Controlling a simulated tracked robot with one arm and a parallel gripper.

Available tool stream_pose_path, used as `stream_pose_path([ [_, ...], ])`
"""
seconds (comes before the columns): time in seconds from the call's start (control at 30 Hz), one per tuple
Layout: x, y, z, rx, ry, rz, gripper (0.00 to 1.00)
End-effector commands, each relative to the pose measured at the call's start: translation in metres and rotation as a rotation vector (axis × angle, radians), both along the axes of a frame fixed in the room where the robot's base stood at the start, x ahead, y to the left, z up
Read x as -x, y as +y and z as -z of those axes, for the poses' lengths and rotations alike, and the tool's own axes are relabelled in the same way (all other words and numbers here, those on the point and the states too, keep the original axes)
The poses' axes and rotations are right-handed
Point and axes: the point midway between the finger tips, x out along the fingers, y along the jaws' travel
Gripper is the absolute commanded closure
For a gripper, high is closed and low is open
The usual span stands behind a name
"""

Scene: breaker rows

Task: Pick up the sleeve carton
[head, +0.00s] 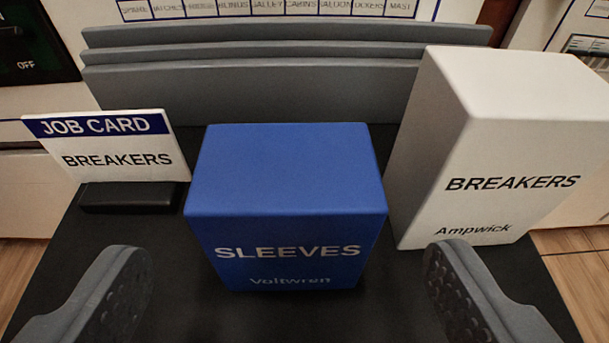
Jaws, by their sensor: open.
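The sleeve carton (285,185) is a blue box marked "SLEEVES" and "Voltwren". It stands upright on a black surface in the middle of the head view, its front face toward me. My gripper (290,275) is open, with one grey padded finger low on the left and one low on the right. The carton lies ahead of and between the fingers, with a gap on each side. I see no contact. The carton's back and underside are hidden.
A taller white carton (500,150) marked "BREAKERS" and "Ampwick" stands close on the right. A job card (115,150) reading "BREAKERS" sits on a black base at left. Grey stepped ridges (245,80) rise behind. The black surface (160,235) is clear left of the sleeve carton.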

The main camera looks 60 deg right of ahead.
Motion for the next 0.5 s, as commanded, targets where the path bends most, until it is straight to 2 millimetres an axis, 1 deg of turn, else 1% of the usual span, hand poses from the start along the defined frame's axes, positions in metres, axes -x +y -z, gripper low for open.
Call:
stream_pose_path([
  [0.03,-0.004,-0.006,0.004,0.001,-0.001,0.002,0.21],
  [0.1,-0.009,-0.012,0.008,0.001,0.000,0.002,0.21],
  [0.37,-0.015,-0.021,0.013,-0.002,0.003,0.001,0.21],
  [0.5,-0.023,-0.031,0.021,-0.002,0.001,0.001,0.21],
])
